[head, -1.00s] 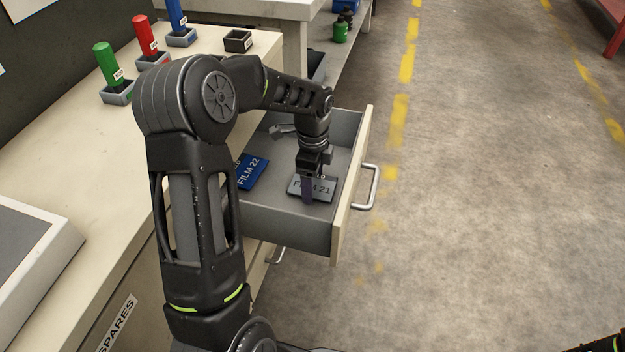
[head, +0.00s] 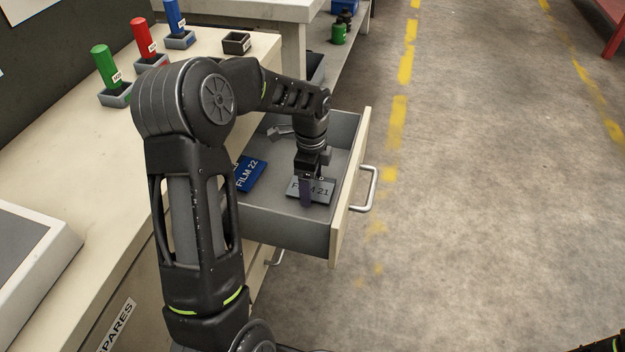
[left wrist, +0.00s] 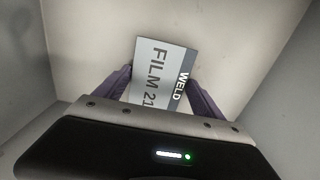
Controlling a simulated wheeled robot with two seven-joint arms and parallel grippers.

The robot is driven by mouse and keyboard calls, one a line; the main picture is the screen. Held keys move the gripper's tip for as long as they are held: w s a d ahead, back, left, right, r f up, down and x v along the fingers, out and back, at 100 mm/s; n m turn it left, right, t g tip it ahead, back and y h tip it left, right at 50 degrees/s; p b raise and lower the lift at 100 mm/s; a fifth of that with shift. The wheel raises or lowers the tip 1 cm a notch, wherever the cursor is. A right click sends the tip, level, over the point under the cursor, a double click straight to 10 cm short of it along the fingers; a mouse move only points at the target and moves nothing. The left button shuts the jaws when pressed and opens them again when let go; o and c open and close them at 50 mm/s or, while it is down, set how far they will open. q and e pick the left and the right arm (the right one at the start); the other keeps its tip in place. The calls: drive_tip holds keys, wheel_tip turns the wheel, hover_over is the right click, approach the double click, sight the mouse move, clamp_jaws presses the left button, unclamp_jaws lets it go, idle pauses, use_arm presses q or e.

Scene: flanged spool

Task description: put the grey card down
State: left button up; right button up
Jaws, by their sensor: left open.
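The grey card (head: 319,189), marked FILM 21, lies in the open drawer near its front panel. It also shows in the left wrist view (left wrist: 156,75), with a darker band reading WELD along one side. My left gripper (head: 306,196) is over the card inside the drawer, pointing down. In the left wrist view its purple fingers (left wrist: 158,90) stand open on both sides of the card's near part. I cannot tell whether either finger touches the card. My right gripper is not in view.
A blue card (head: 250,174) marked FILM 22 lies to the left in the drawer (head: 290,237), partly hidden by my arm. The drawer walls stand close around my gripper. Green (head: 105,68), red (head: 144,38) and blue (head: 174,18) cylinders stand in holders on the bench.

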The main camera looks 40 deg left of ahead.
sight(312, 186)
use_arm(q)
wheel_tip(312, 186, up, 12)
drive_tip(key=p, duration=0.3)
drive_tip(key=shift+r, duration=0.15)
drive_tip(key=shift+d+r+p, duration=0.1)
drive_tip(key=shift+p, duration=0.2)
